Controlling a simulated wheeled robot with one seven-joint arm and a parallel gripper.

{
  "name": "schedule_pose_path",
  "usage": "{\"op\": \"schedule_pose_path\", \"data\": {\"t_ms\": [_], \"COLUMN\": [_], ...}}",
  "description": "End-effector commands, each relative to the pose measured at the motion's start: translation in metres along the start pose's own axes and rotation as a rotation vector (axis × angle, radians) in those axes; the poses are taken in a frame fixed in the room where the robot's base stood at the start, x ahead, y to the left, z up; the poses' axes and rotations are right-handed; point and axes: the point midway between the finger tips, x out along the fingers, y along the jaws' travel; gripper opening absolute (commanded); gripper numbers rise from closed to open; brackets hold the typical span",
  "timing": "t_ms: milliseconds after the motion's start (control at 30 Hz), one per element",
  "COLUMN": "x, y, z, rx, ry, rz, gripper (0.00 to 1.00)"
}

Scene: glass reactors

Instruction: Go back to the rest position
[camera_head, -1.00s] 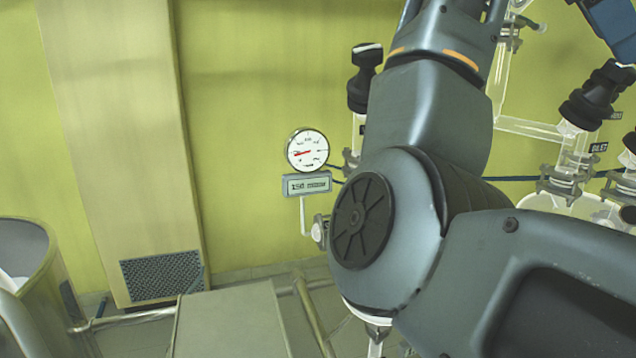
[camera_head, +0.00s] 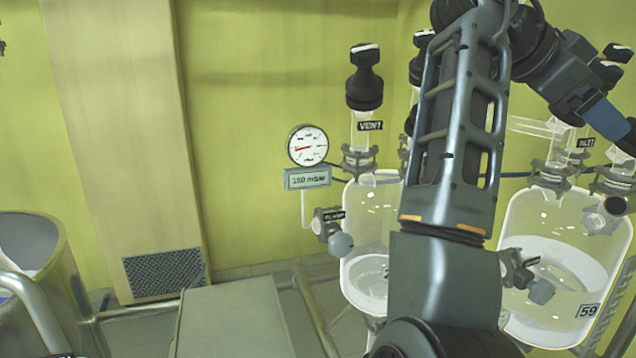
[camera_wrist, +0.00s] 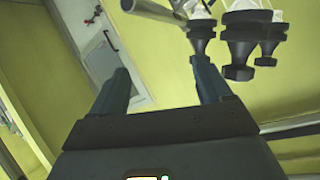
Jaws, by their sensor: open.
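My gripper (camera_head: 608,128) is at the upper right of the head view, high above the right glass reactor. Only its blue finger side shows clearly there. In the wrist view both fingers stand wide apart with nothing between them (camera_wrist: 162,75). Black valve knobs (camera_wrist: 240,50) show beyond and to the right of the right finger in that view; I cannot tell how far off they are. My arm rises through the middle of the head view and hides part of the glassware.
A left glass reactor (camera_head: 362,228) has a black-capped vent valve (camera_head: 365,85) and a round-handled side valve (camera_head: 338,240). The right reactor (camera_head: 570,235) bears a 59 label. A dial gauge (camera_head: 307,145) and display (camera_head: 307,178) are on the wall side. A metal vessel (camera_head: 35,240) stands left.

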Motion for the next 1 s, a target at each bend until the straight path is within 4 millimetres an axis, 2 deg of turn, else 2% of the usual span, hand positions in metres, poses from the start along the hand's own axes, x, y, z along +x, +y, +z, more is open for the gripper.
{"op": "schedule_pose_path", "data": {"t_ms": [100, 267, 567, 767, 1000], "x": [0.031, 0.068, 0.124, 0.15, 0.167], "y": [0.003, 0.01, 0.048, 0.093, 0.168], "z": [0.033, 0.076, 0.157, 0.21, 0.266], "rx": [-0.116, -0.285, -0.587, -0.774, -0.959], "ry": [0.073, 0.157, 0.264, 0.296, 0.289], "rz": [-0.086, -0.223, -0.474, -0.649, -0.861], "gripper": [0.78, 0.78, 0.78, 0.78, 0.78]}}
